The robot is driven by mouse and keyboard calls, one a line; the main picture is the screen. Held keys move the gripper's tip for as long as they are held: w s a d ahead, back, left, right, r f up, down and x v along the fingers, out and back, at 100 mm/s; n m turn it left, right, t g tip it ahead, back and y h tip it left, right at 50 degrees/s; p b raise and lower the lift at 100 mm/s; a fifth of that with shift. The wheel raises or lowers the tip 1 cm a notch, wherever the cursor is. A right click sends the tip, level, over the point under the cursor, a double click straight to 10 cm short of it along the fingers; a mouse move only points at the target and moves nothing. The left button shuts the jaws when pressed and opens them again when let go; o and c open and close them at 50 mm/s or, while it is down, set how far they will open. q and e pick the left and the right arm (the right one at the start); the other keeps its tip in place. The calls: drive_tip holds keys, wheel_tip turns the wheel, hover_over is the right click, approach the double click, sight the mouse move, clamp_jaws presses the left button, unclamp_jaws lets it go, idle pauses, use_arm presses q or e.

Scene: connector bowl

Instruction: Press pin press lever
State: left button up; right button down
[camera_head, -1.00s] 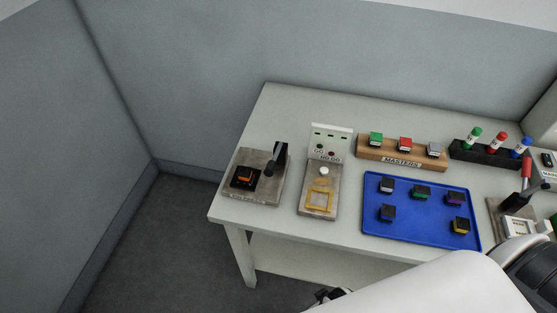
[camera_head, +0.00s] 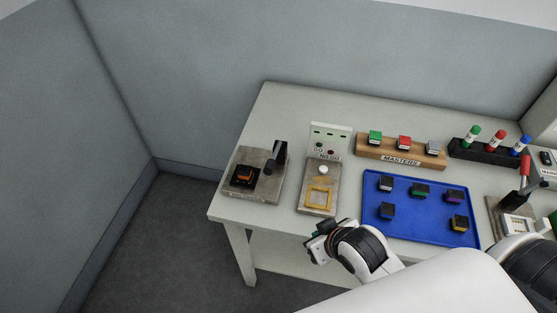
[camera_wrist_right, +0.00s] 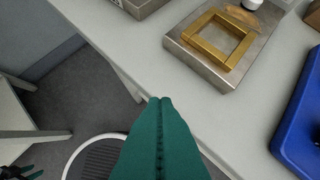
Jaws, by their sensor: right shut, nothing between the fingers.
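Two presses stand on the table, and I cannot tell which is the pin press. At the left end, a metal plate (camera_head: 262,188) carries an upright black lever (camera_head: 278,157) and a black nest with an orange-topped part (camera_head: 243,174). At the right edge, another press has a red-handled lever (camera_head: 525,170) that stands up above a pale block (camera_head: 516,226). My right gripper (camera_head: 318,241) is at the table's front edge, before the gauge plate and apart from both levers. In the wrist view its teal fingers (camera_wrist_right: 161,103) are shut and empty. My left gripper does not show clearly.
A gauge plate (camera_head: 311,203) with a yellow frame stands between the left press and a blue tray (camera_head: 412,238) of several connectors. Behind are the wooden MASTERS block (camera_head: 374,153) and a black marker rack (camera_head: 482,155). The front left table strip is clear.

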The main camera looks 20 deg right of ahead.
drive_tip(key=w+t, duration=0.1)
drive_tip(key=w, duration=0.1)
drive_tip(key=w+r+t+y, duration=0.1)
drive_tip(key=w+t, duration=0.1)
drive_tip(key=w, duration=0.1)
drive_tip(key=w+t, duration=0.1)
drive_tip(key=w, duration=0.2)
drive_tip(key=shift+w+a+r+y, duration=0.15)
drive_tip(key=shift+a+r+y, duration=0.1)
drive_tip(key=shift+r+y, duration=0.15)
drive_tip(key=w+d+r+n+y, duration=0.2)
drive_tip(key=r+y, duration=0.3)
drive_tip(key=y, duration=0.1)
drive_tip(key=w+d+r+n+t+y, duration=0.1)
drive_tip(key=w+d+r+n+y, duration=0.1)
drive_tip(key=y, duration=0.5)
wheel_tip(320, 180, up, 3)
drive_tip(key=shift+w+d+f+n, duration=0.15)
drive_tip(key=shift+d+n, duration=0.35)
drive_tip(key=shift+n, duration=0.3)
drive_tip(key=r+p, duration=0.2)
drive_tip(key=p, duration=0.2)
hover_over(274, 156)
drive_tip(key=s, duration=0.3)
drive_tip(key=f, duration=0.2)
drive_tip(key=s+f, duration=0.1)
drive_tip(key=f, duration=0.1)
drive_tip(key=shift+s+a+f, duration=0.15)
drive_tip(key=shift+a+f, duration=0.05)
